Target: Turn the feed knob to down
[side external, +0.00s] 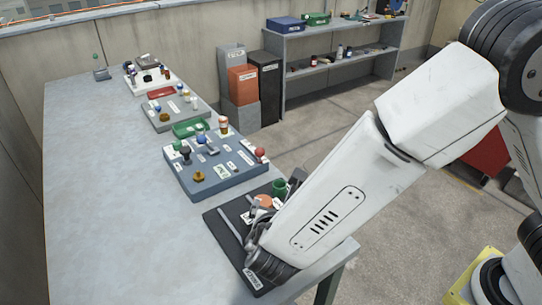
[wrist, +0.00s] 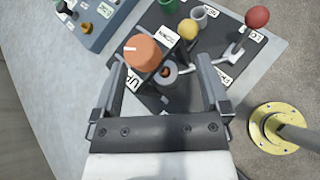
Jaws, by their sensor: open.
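An orange knob (wrist: 143,52) with a white mark on its left side stands on a dark panel (wrist: 268,62). A label reading UP (wrist: 132,80) lies below it in the wrist view, and a label that seems to read DOWN (wrist: 167,34) is at its upper right. I cannot read a feed label. My gripper (wrist: 160,64) is open and empty, its fingertips just short of the orange knob, which is left of centre between them. In the side view the orange knob (side external: 263,201) is partly hidden by my arm.
A dark socket-like part (wrist: 169,72) lies between my fingers. A yellow knob (wrist: 188,29), red ball (wrist: 257,17), metal lever (wrist: 236,52) and green cup (side external: 279,187) crowd the panel. A blue-grey panel (side external: 213,168) stands behind it; the table's left side is clear.

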